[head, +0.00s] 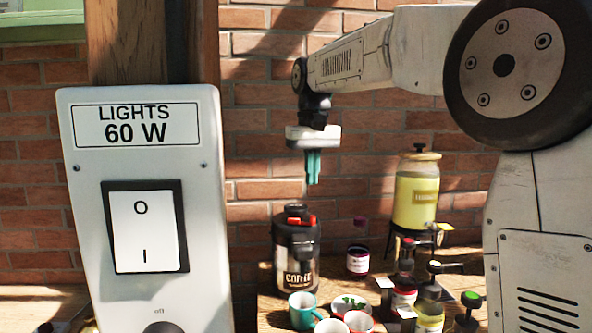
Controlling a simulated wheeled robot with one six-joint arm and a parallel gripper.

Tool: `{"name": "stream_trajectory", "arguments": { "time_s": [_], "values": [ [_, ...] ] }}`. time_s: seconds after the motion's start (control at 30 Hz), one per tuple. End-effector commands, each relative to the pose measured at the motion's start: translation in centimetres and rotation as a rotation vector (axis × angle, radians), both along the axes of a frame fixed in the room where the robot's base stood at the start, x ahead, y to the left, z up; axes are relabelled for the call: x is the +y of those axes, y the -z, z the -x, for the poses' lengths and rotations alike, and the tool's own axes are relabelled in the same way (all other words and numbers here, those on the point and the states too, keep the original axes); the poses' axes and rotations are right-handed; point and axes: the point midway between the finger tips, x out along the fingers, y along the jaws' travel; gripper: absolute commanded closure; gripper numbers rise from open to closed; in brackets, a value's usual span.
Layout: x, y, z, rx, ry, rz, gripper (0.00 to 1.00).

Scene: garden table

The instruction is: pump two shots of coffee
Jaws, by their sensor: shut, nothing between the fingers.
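A dark coffee airpot (299,255) with a metal lower body and a "coffee" label stands upright on the wooden table. Its black lid carries a red part on top. My gripper (312,180) hangs above the airpot, pointing down, with its teal fingers shut and empty. A clear gap shows between the fingertips and the lid. A teal mug (303,310) stands in front of the airpot. Its inside is too small to make out well.
A lidded yellow drink dispenser (415,190) stands at the right. A dark jar (358,260), several pump bottles and light cups (359,321) crowd the table (270,281). A "LIGHTS 60 W" switch box (140,200) on a post fills the left. A brick wall is behind.

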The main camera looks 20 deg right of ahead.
Motion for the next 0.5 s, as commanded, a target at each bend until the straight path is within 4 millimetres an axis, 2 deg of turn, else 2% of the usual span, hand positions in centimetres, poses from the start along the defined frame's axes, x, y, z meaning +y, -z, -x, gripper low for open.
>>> {"name": "stream_trajectory", "arguments": {
  "time_s": [0.03, 0.1, 0.2, 0.3, 0.5],
  "values": [
    [0.1, 0.3, -2.5, 0.007, 0.001, 0.0, 1.0],
    [0.2, 0.4, -5.0, 0.014, 0.002, 0.0, 1.0],
    [0.4, 0.7, -7.6, 0.02, 0.003, 0.0, 1.0],
    [0.4, 1.1, -9.1, 0.024, 0.004, 0.0, 1.0],
    [0.5, 1.6, -9.8, 0.026, 0.004, -0.001, 1.0]
  ]
}}
